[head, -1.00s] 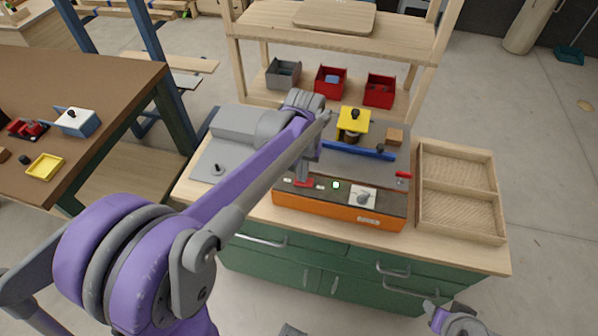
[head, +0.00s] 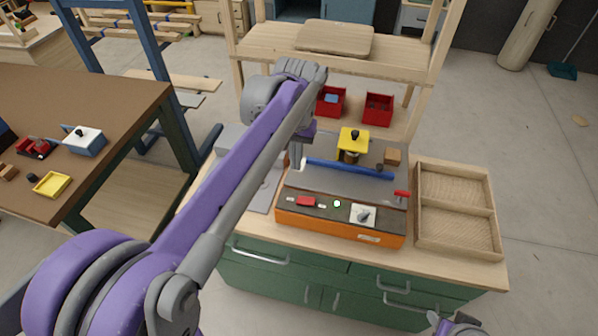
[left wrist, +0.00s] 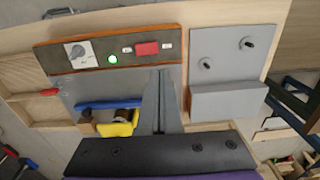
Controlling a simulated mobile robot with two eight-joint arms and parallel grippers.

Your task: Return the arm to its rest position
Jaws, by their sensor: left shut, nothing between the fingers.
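My left arm crosses the head view from the lower left to above the workbench. Its left gripper (head: 297,160) hangs over the left end of the orange-fronted machine (head: 340,231), partly hidden by the wrist. In the left wrist view, the fingers (left wrist: 160,105) are together with nothing held. They show in front of the machine's grey top, beside the blue bar (left wrist: 108,103) and yellow clamp (left wrist: 119,123). The machine's panel has a red switch (head: 306,201), a lit green light (head: 337,203) and a dial (head: 363,214). Part of my right arm shows at the lower right edge.
A wooden tray with two empty compartments (head: 458,208) lies right of the machine. Red bins (head: 377,109) stand behind, below a wooden shelf (head: 275,42). A brown table (head: 95,92) with small items stands at the left. Open floor shows at the right.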

